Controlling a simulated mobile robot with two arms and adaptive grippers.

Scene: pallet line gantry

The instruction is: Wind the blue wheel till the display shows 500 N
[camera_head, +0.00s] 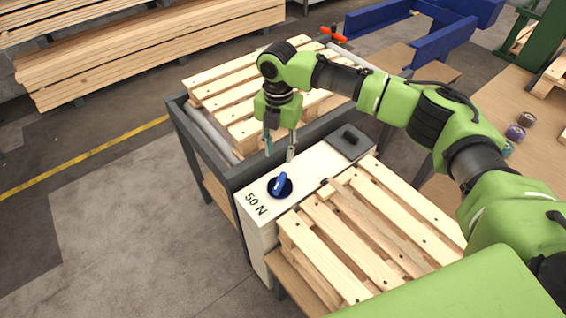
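The blue wheel (280,185) is a small knob with a raised grip on a dark round base, set in the top of a white box (309,168). The display (256,204) beside it on the box's top reads 50 N. My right gripper (279,157) points down above the far side of the box, beyond the wheel and apart from it. Its two fingers are spread with nothing between them. My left gripper is not in view.
A dark plate with a black handle (350,138) sits at the box's right end. Wooden pallets lie in front (345,240) and behind on a grey roller frame (205,128). Stacked planks (150,52) stand at the back left. The floor to the left is clear.

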